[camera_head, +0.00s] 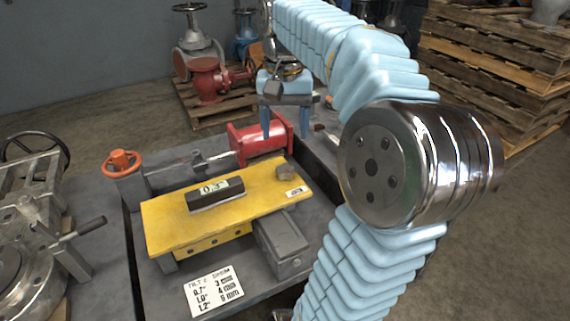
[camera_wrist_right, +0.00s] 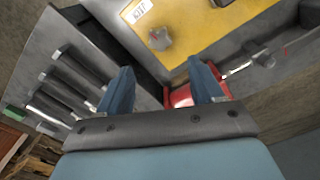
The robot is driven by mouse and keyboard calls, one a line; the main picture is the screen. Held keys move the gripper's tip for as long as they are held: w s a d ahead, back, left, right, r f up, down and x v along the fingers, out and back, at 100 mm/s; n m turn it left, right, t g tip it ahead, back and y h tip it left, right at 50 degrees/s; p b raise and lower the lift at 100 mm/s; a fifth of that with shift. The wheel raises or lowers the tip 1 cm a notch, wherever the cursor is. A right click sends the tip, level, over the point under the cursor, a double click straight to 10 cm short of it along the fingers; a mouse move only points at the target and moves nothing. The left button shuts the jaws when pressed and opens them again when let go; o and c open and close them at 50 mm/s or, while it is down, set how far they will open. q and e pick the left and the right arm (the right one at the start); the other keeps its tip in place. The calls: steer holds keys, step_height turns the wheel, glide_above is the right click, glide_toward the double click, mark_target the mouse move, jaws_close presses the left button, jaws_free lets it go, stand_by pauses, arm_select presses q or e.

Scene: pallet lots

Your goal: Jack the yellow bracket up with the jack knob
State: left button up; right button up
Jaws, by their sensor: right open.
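The yellow bracket (camera_head: 165,221) is a flat plate on the dark bench, carrying a dark block with a 0.3° readout (camera_head: 215,193). A small grey lobed knob (camera_head: 286,172) sits near its right corner, beside a white label; the knob also shows in the right wrist view (camera_wrist_right: 160,38). An orange handwheel (camera_head: 122,161) tops a grey post at the left. I cannot tell for certain which of the two is the jack knob. My right gripper (camera_head: 285,122) is open and empty, fingers pointing down beyond the grey knob, near the red cylinder (camera_head: 262,141). My left gripper is out of view.
A grey block (camera_head: 282,246) stands against the bracket's front. A tilt and shim card (camera_head: 213,290) lies on the bench. A valve assembly (camera_head: 30,230) stands left; pallets (camera_head: 500,70) are stacked back right.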

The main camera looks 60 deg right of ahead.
mark_target(287, 168)
step_height(287, 168, down, 9)
steer(key=shift+f+b, duration=0.15)
steer(key=shift+b, duration=0.45)
steer(key=shift+c, duration=0.2)
steer(key=c, duration=1)
steer(key=shift+m, duration=0.5)
steer(key=m+p, duration=0.1)
steer(key=m, duration=0.1)
steer(key=shift+s+m, duration=0.1)
steer(key=shift+m, duration=0.3)
steer(key=m, duration=0.4)
steer(key=shift+s+m+p, duration=0.1)
steer(key=shift+m+p, duration=0.2)
steer(key=m, duration=0.4)
steer(key=shift+s+m, duration=0.1)
steer(key=shift+m, duration=0.2)
steer(key=shift+s+a+m+p, duration=0.15)
steer(key=shift+m+p, duration=0.15)
steer(key=shift+m, duration=1.9)
